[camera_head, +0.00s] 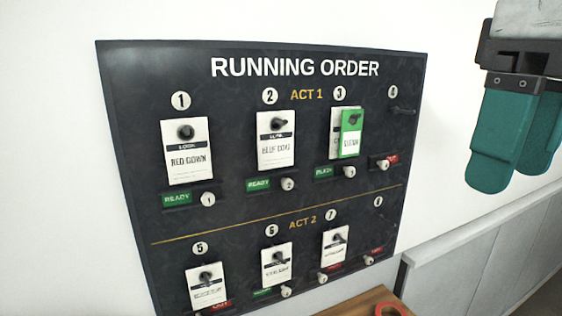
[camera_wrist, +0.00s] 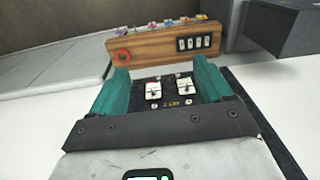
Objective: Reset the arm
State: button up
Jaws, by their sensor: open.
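My gripper (camera_head: 515,125) hangs at the upper right of the head view, in front of the white wall and to the right of the board. Its two teal fingers are apart with nothing held. In the wrist view my gripper (camera_wrist: 160,66) also shows open, with part of the dark board visible between and beyond the fingers. The black RUNNING ORDER board (camera_head: 240,210) is on the wall at the left. My gripper is apart from it.
White cards hang on board pegs, including the RED GOWN card (camera_head: 187,160). A green tag (camera_head: 351,142) hangs at peg 3. Pegs 4 and 8 are bare. A wooden unit (camera_wrist: 155,55) with a red ring (camera_wrist: 123,56) and several small coloured items stands below. A grey panel (camera_head: 465,262) runs along the right.

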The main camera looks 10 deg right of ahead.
jog(key=w+a+f+t+y+b, duration=0.3)
jog(key=w+f+y, duration=0.5)
jog(key=w+f, duration=0.65)
notch_tip(320, 180, down, 21)
jog(key=m+t, duration=0.3)
jog(key=s+d+f+m+g+h+b, duration=0.1)
jog(key=s+f+h, duration=0.1)
jog(key=s+f, duration=0.65)
jog(key=s+d+f+m+g+h, duration=0.15)
jog(key=s+f, duration=0.35)
jog(key=f, duration=0.7)
jog(key=s+d+f+g+h, duration=0.1)
jog(key=s+d+f, duration=0.1)
jog(key=s, duration=0.3)
jog(key=s+d+f+g+h, duration=0.1)
jog(key=s+d+f+h, duration=0.1)
jog(key=s+f, duration=0.2)
jog(key=s+d+f+g+h+b, duration=0.1)
jog(key=s+d+f+h, duration=0.1)
jog(key=s, duration=0.6)
jog(key=shift+f+n, duration=0.35)
jog(key=shift+f, duration=0.3)
